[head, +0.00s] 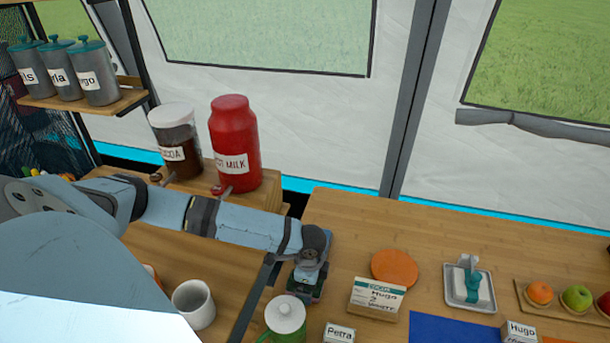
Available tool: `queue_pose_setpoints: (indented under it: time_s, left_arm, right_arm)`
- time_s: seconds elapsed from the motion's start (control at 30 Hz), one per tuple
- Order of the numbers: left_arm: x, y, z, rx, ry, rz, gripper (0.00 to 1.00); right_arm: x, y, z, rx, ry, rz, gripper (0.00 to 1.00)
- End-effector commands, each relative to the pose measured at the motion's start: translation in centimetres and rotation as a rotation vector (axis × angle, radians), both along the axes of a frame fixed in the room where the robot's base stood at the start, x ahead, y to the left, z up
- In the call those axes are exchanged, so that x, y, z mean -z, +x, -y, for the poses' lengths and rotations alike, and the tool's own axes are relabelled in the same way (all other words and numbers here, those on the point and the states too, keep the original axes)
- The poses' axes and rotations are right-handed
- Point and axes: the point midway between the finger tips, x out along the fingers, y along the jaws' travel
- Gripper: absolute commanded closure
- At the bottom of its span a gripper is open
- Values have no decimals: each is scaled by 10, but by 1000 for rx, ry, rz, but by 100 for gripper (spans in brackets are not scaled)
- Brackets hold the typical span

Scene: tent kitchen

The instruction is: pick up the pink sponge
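I see no pink sponge in the head view. My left arm reaches in from the left across the counter. My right gripper is not in view.
A white mug (194,303) stands on the left. A cocoa jar (175,140) and red milk container (234,143) stand behind my arm. An orange disc (395,268), a tray (451,291) and fruit (577,297) lie right. Counter behind them is clear.

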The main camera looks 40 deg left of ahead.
Motion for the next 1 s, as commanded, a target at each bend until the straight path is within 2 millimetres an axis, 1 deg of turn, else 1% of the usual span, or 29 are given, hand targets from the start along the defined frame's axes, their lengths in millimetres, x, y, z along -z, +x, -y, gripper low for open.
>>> queue_pose_setpoints:
  time_s: [0.03,0.13,0.33,0.37,0.4,0.47,0.5,0.57,0.6,0.87,1.0]
  left_arm:
    - [10,0,-1,-1,2,-2,1]
    - [20,0,-1,0,2,-1,1]
    - [21,0,-1,0,1,0,1]
    - [21,0,-1,0,1,0,3]
    - [20,0,-1,0,1,0,13]
    - [20,0,-1,0,1,0,26]
    - [20,0,-1,0,1,0,36]
    - [20,0,-1,0,1,0,49]
    - [20,0,-1,0,1,0,54]
    - [20,0,-1,0,1,0,54]
    - [14,0,-1,0,1,0,54]
  right_arm:
    - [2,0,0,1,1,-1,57]
    - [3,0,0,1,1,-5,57]
    - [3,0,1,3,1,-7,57]
    - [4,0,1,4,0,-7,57]
    - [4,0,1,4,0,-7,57]
    - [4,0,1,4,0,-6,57]
    - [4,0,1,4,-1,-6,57]
    - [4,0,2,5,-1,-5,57]
    - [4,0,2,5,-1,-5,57]
    - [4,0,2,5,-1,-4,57]
    - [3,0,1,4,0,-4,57]
